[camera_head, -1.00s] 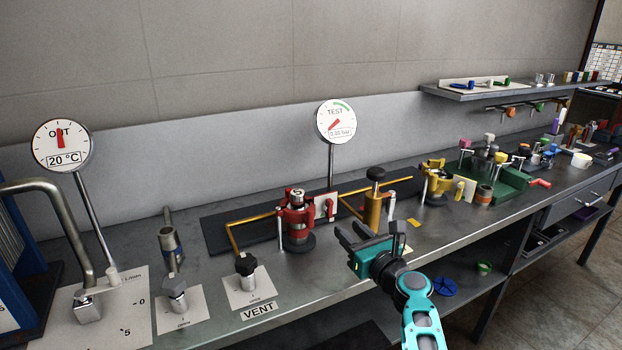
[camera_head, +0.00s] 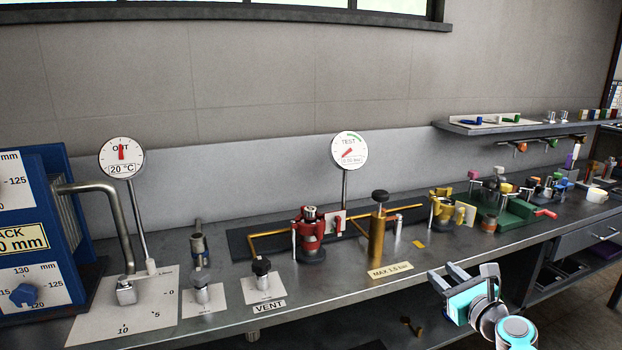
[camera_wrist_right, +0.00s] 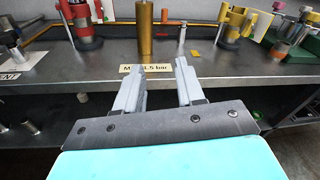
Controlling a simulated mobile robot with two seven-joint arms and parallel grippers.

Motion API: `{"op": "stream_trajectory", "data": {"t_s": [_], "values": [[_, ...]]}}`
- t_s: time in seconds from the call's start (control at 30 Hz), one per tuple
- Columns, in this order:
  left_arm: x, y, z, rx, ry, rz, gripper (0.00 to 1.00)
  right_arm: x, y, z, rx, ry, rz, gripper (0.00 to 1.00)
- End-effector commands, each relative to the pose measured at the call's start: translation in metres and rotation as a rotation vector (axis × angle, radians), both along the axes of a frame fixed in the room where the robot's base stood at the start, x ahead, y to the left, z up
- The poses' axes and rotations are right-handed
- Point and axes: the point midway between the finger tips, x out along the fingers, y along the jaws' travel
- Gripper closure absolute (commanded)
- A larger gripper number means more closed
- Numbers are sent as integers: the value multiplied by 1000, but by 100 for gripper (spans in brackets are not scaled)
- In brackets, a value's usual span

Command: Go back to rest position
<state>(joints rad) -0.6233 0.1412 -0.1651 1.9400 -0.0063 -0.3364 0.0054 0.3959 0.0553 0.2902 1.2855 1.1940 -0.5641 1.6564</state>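My right gripper (camera_head: 449,279) is in front of the bench's front edge at the lower right of the head view. Its two fingers stand apart with nothing between them; the right wrist view also shows the gripper (camera_wrist_right: 160,80) open and empty, facing the bench edge. The metal bench (camera_head: 345,290) stands beyond it, with a brass cylinder (camera_head: 377,238) and a "MAX 1.5 bar" label (camera_head: 390,270) nearest the gripper. My left gripper is not in view.
A red clamp fixture (camera_head: 310,236), a yellow one (camera_head: 442,208) and a green block (camera_head: 512,212) stand on the bench. Two dial gauges, OUT (camera_head: 122,157) and TEST (camera_head: 349,149), rise on posts. A blue unit (camera_head: 55,180) stands at left. The space in front of the bench is open.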

Motion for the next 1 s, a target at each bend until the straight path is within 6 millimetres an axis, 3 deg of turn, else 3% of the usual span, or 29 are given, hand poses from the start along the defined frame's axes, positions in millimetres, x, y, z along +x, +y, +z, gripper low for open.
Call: {"op": "stream_trajectory", "data": {"t_s": [0.03,0.2,0.4,0.53,0.6,0.77,0.87,1.0], "values": [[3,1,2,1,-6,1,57,-2,-34,6,-64,-1,-28,62],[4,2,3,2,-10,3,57,-13,-127,32,-249,-1,-103,62],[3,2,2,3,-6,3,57,-30,-209,73,-426,-1,-177,62],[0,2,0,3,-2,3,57,-42,-248,98,-538,4,-212,62],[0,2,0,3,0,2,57,-51,-227,57,-740,52,-151,62],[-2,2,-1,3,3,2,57,-79,-198,-3,-1203,106,1,62],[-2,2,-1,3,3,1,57,-106,-174,-45,-1525,114,152,62],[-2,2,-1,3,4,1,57,-160,-129,-105,-2021,42,455,62]]}}
